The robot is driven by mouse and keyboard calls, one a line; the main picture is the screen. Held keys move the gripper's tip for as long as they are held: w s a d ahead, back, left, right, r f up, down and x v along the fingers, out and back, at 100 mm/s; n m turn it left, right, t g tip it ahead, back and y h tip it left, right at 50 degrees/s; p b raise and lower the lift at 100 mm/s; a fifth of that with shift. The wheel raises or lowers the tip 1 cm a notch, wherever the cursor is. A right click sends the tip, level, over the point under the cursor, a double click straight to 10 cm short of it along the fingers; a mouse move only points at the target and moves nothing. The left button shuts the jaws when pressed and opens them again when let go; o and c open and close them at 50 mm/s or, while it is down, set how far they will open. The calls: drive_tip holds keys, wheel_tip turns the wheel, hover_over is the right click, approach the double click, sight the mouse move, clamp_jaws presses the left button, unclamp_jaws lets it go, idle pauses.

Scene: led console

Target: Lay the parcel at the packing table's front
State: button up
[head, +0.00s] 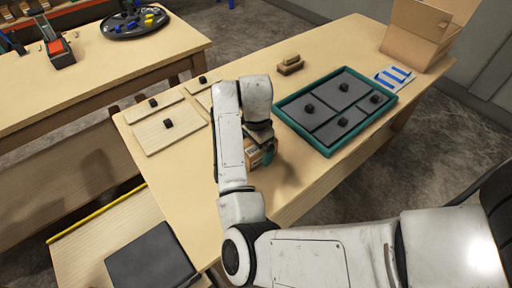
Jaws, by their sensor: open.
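The packing table (170,190) is a long light-wood table running from the lower left to the upper right of the head view. A small brown box (254,159) with a pale label, seemingly the parcel, is at the table's near edge, right under my gripper (262,148). My arm comes in from the lower right and bends down over it. My gripper is open at the box; the wrist hides much of both, so I cannot tell whether the fingers are around it or touch it.
A teal tray (327,153) with dark knobbed panels lies right of my gripper. Wooden knobbed panels (160,136) lie to the left. A brown block (290,65), blue strips (392,77) and an open carton (412,42) are farther back. The table's near left part is bare.

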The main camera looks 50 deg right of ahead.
wheel_tip(320, 180, up, 12)
drive_tip(key=shift+f+p, duration=0.15)
drive_tip(key=shift+p, duration=0.85)
drive_tip(key=shift+s+f, duration=0.1)
